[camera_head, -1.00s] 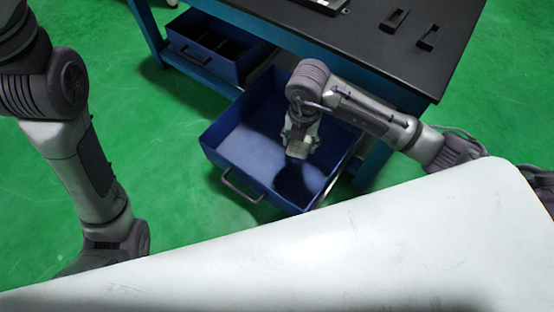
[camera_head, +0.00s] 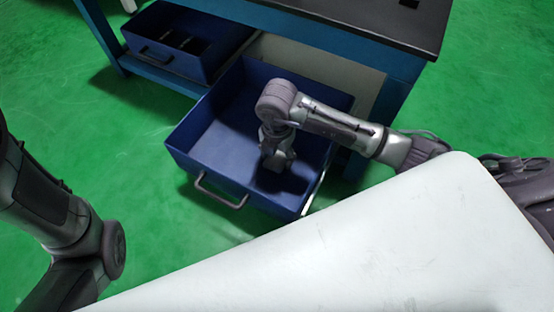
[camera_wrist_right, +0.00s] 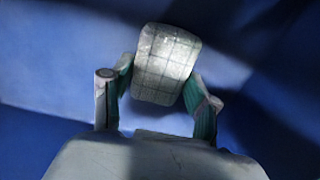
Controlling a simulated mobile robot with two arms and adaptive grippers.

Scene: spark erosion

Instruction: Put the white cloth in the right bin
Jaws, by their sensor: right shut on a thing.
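The white cloth (camera_wrist_right: 167,62), a pale rounded bundle with a grid pattern, is between the two green-lined fingers of my right gripper (camera_wrist_right: 160,84) in the right wrist view. The fingers are shut on it. The right bin (camera_head: 215,148) is a blue, open-topped, pulled-out drawer with a front handle. In the head view my right gripper (camera_head: 275,160) points down inside this bin, in its right part. The cloth cannot be made out there. Blue walls and floor surround the gripper in the wrist view. My left arm is at the lower left, its gripper out of view.
A second blue drawer (camera_head: 172,62) with dark compartments is left of the bin, under the workbench (camera_head: 330,15). The bench edge is behind my right arm. A large white surface (camera_head: 350,240) fills the lower right. Green floor is clear at left.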

